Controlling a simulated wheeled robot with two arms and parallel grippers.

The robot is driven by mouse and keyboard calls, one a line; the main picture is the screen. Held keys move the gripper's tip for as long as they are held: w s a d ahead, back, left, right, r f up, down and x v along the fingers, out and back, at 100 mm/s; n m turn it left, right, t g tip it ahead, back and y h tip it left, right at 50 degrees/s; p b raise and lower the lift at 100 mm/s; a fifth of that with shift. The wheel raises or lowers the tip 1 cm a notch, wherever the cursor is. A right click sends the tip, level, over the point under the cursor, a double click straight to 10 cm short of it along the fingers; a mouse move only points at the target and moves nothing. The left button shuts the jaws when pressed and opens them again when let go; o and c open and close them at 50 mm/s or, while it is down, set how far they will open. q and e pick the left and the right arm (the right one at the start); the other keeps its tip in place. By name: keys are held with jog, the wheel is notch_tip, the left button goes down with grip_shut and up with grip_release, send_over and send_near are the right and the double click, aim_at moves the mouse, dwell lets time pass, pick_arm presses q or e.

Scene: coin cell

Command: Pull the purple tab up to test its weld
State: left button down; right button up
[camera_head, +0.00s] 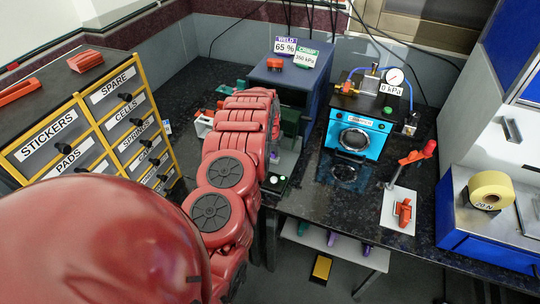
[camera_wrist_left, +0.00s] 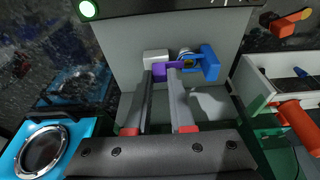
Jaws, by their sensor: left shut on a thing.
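In the left wrist view, my left gripper (camera_wrist_left: 160,74) has its two grey fingers closed on the purple tab (camera_wrist_left: 159,71). The tab is a small purple piece at the fingertips, with a thin purple strip running right toward a silver round part (camera_wrist_left: 185,54). A white block (camera_wrist_left: 155,56) stands just behind it and a blue block (camera_wrist_left: 209,62) to its right, all by a grey plate (camera_wrist_left: 128,50). My right gripper is in neither view.
A yellow roll (camera_head: 491,188) marked 20 N lies far right. Labelled drawers (camera_head: 95,135) stand left.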

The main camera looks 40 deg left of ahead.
pick_arm(q)
jog(key=shift+w+r, duration=0.1)
jog(key=c, duration=0.7)
grip_release()
jog(key=shift+r, duration=0.35)
jog(key=shift+b+v, duration=0.3)
jog(key=shift+v, duration=0.6)
jog(key=p+v, duration=1.5)
jog(key=p, duration=0.2)
